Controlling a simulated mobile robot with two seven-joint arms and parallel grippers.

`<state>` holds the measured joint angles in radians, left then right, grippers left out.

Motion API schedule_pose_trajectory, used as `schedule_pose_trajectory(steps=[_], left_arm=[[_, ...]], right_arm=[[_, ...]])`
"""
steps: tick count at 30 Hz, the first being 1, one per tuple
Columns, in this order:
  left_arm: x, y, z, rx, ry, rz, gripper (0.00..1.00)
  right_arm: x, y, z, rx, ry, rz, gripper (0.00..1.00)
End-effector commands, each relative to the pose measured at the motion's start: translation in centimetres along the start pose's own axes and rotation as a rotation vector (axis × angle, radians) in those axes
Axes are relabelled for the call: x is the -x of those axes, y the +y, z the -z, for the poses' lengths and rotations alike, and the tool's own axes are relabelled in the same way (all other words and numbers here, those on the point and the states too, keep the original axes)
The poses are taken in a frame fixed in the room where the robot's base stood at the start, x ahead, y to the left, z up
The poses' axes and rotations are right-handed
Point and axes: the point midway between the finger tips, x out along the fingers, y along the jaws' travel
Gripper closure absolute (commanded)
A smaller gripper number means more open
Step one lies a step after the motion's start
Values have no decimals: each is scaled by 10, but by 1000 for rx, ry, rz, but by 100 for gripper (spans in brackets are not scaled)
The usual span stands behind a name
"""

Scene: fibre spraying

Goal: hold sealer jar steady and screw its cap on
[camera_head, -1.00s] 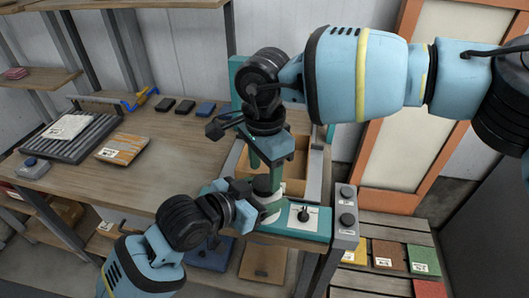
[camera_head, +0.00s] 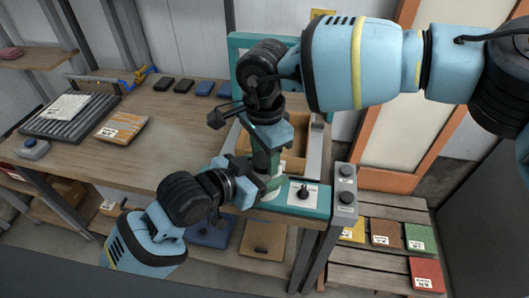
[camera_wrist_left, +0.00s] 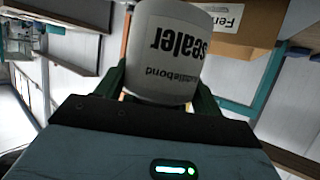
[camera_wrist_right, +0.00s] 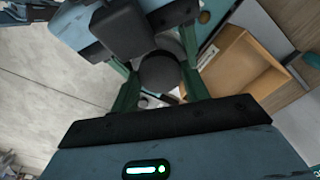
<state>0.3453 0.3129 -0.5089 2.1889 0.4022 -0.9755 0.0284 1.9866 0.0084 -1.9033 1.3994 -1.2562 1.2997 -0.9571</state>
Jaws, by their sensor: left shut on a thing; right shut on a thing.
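The sealer jar (camera_wrist_left: 170,50) is white with dark lettering that reads upside down in the left wrist view. My left gripper (camera_head: 266,186) is shut on it, green fingers on its two sides. A dark round cap (camera_wrist_right: 160,73) sits between the green fingers of my right gripper (camera_head: 266,162), which is shut on it. In the head view the right gripper points down directly above the left gripper, very close to it. The grippers hide most of the jar and cap there. I cannot tell whether the cap touches the jar's threads.
A green fixture with a white plate and black knob (camera_head: 304,193) stands just right of the grippers. An open cardboard box (camera_wrist_right: 240,65) is behind them. A grey post with two buttons (camera_head: 345,190) stands at right.

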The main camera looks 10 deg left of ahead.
Motion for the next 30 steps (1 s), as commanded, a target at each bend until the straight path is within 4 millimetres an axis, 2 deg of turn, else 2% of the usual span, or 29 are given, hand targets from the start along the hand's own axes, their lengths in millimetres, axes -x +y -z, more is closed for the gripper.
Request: schedule_pose_trajectory(steps=[13,17,25,26,30], left_arm=[[0,1,1,-1,3,-1,96],[0,1,1,-1,3,-2,96],[0,1,1,-1,3,-2,96],[0,1,1,0,3,-2,96],[0,1,1,-1,3,-1,96]], right_arm=[[0,0,0,-495,-2,1,82],[0,0,0,-549,-1,2,82],[0,0,0,-552,-1,2,82],[0,0,0,-552,-1,2,52],[0,0,0,-551,-1,2,34]])
